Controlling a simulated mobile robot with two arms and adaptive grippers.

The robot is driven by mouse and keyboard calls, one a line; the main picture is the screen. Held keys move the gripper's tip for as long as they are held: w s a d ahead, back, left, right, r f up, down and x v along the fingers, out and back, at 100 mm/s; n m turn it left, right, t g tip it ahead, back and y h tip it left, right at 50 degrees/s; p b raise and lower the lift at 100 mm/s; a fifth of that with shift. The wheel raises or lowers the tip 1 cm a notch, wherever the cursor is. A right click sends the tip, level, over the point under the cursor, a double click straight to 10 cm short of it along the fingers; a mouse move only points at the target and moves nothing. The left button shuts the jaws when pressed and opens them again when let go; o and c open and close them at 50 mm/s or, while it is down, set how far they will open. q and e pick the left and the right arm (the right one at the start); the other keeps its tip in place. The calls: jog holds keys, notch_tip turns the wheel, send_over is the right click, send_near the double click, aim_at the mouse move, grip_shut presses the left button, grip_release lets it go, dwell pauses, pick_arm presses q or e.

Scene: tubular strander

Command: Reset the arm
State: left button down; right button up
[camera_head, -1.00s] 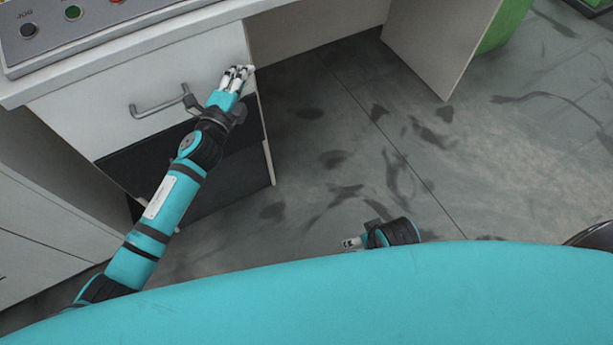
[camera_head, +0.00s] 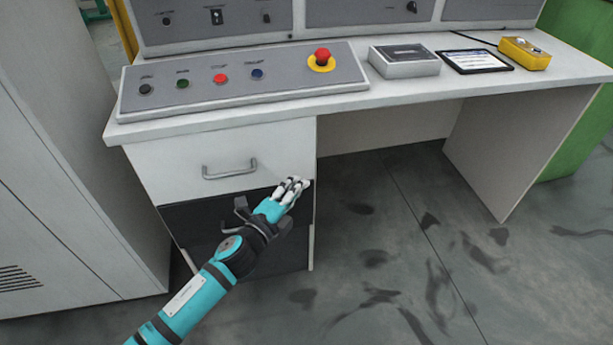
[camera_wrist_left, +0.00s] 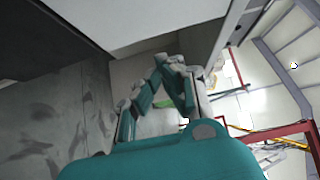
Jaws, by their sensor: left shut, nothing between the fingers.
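My left arm comes in from the bottom in the head view. Its gripper (camera_head: 291,190) is shut and empty, in front of the right side of the desk's drawer unit, below and to the right of the drawer handle (camera_head: 230,169). It does not touch the handle. In the left wrist view the gripper (camera_wrist_left: 168,72) shows with its fingers drawn together near the underside of a pale panel. My right gripper is not in the head view now.
A white desk (camera_head: 420,110) carries a button panel (camera_head: 300,88) with a red emergency button (camera_head: 322,56), a grey box (camera_head: 404,60), a tablet (camera_head: 474,61) and a yellow device (camera_head: 524,53). A grey cabinet (camera_head: 60,200) stands left. The floor (camera_head: 400,250) at right is open.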

pick_arm(q)
jog(key=v, duration=0.5)
jog(key=shift+s+d+r, duration=0.1)
jog(key=shift+d, duration=0.05)
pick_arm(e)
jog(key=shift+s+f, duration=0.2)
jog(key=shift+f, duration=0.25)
